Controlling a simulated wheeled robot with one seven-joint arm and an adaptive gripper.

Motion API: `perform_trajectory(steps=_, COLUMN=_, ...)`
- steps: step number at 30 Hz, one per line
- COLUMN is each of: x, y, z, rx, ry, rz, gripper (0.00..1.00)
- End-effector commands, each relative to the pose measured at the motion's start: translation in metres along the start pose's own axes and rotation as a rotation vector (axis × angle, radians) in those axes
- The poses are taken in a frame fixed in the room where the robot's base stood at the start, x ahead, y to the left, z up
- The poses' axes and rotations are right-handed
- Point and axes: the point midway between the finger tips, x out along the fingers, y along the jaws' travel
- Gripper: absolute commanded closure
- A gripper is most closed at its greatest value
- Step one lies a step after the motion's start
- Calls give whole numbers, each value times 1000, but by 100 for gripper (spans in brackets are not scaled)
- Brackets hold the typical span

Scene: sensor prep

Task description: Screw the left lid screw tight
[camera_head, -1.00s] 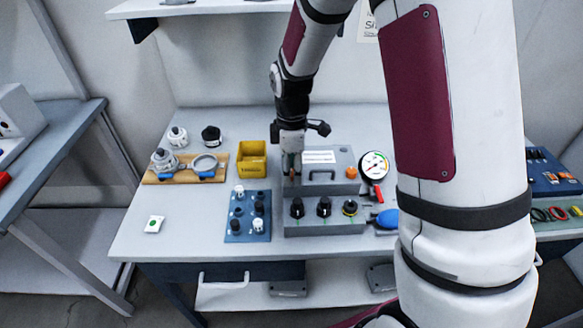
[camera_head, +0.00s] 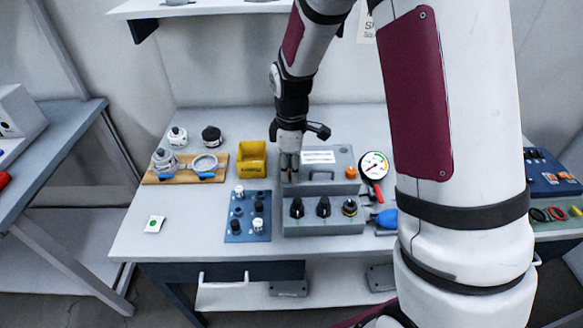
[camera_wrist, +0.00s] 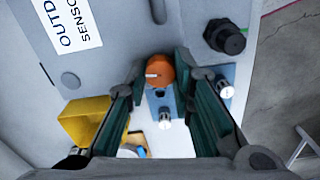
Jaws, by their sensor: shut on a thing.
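The left lid screw (camera_wrist: 160,71) has an orange round head with a pale mark and sits between my fingertips in the wrist view. My gripper (camera_head: 289,169) points down over the left end of the grey sensor box (camera_head: 320,186) and is shut on this screw; it also shows in the wrist view (camera_wrist: 163,66). In the head view the fingers mostly hide the left screw. The other lid screw (camera_head: 351,172), also orange, stands free at the right end of the lid.
A blue knob panel (camera_head: 247,222) and a yellow bin (camera_head: 253,158) stand left, a gauge (camera_head: 374,165) right. The table's front left is mostly clear.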

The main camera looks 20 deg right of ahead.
Motion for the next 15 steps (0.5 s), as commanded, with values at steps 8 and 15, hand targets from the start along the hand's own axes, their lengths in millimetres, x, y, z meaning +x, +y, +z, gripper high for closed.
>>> perform_trajectory(steps=8, x=0, y=-1, z=0, rx=249, ry=0, rz=-1, gripper=100)
perform_trajectory(steps=15, x=0, y=-1, z=0, rx=478, ry=-1, rz=-1, gripper=100)
